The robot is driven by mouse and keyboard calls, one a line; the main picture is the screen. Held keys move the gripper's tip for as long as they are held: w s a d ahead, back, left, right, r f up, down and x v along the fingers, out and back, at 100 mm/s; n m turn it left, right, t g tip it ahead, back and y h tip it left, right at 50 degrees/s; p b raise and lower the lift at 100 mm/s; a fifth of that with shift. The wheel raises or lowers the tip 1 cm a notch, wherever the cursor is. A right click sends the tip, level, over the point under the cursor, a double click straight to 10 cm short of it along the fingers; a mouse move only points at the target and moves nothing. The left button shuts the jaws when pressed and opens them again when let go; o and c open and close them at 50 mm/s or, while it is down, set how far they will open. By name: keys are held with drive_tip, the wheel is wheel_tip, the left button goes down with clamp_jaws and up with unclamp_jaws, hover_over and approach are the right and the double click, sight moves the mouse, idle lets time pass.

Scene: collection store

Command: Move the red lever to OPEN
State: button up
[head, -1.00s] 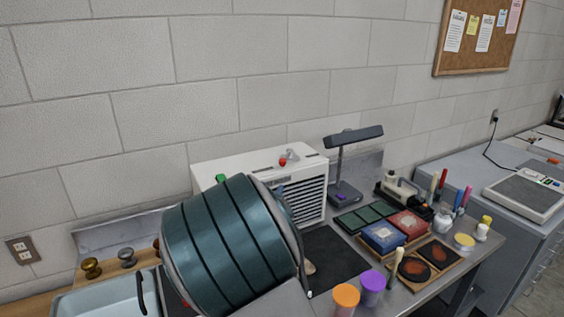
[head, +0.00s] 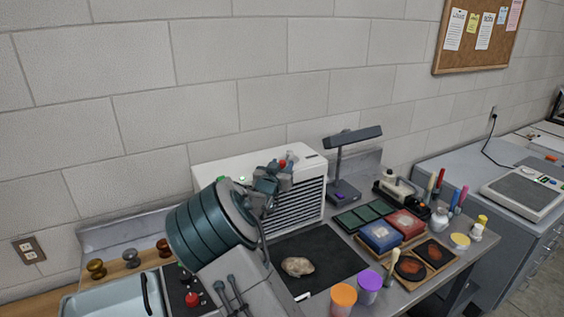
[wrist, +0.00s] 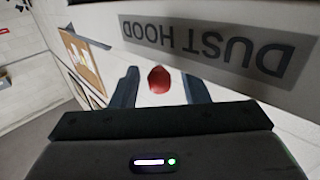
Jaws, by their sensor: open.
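The white dust hood (head: 308,160) stands against the wall on the bench, with a vented front. Its "DUST HOOD" label (wrist: 205,47) shows upside down in the wrist view. The red lever's round knob (wrist: 158,79) shows between my fingers in the wrist view. My gripper (wrist: 160,90) is open, one finger on each side of the knob; I cannot tell whether either touches it. In the head view my gripper (head: 275,172) is over the hood's top front edge and hides most of the lever. No OPEN mark is readable.
A desk lamp (head: 342,165) stands right of the hood. A rock (head: 297,266) lies on a black mat (head: 335,262) in front. Orange (head: 343,295) and purple (head: 369,283) lidded jars stand at the front. A control box with a red button (head: 192,299) is at left.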

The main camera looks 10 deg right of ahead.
drive_tip(key=shift+w+d, duration=0.2)
drive_tip(key=shift+w, duration=0.25)
clamp_jaws()
